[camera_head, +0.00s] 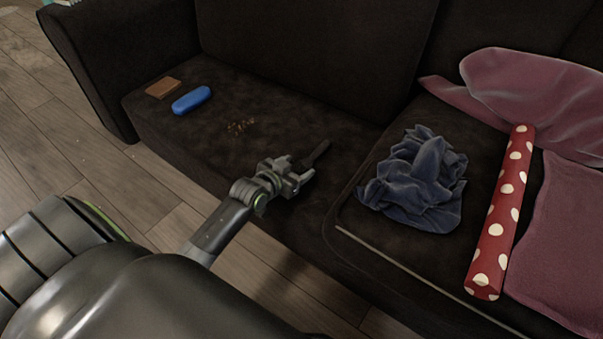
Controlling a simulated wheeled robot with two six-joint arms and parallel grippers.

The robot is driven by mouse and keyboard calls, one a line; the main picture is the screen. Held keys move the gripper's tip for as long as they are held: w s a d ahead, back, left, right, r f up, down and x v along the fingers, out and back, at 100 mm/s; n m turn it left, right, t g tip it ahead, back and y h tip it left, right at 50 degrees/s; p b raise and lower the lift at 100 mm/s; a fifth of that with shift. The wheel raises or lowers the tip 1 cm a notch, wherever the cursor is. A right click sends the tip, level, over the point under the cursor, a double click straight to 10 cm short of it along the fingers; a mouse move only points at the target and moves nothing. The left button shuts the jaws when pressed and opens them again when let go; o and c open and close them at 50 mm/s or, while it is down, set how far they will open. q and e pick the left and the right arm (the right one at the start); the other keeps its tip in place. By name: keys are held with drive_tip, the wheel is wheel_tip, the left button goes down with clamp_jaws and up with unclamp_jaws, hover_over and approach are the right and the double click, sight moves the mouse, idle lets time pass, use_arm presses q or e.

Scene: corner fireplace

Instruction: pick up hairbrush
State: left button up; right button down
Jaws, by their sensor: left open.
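A dark hairbrush (317,153) lies on the dark sofa seat near the gap between the two cushions. It is hard to make out against the dark fabric. My left gripper (302,176) is open at its near end, just above the seat's front part. The gripper partly hides that end, so I cannot tell whether the brush lies between the fingers or whether they touch it. My right gripper is not in view.
A crumpled blue cloth (418,181), a red polka-dot roll (502,212) and a mauve cushion (560,225) lie to the right. A blue case (191,100), a brown wallet-like item (162,88) and crumbs (240,127) lie left. The seat between crumbs and backrest is clear.

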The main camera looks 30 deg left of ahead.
use_arm(q)
drive_tip(key=shift+w, duration=0.1)
drive_tip(key=c, duration=1.1)
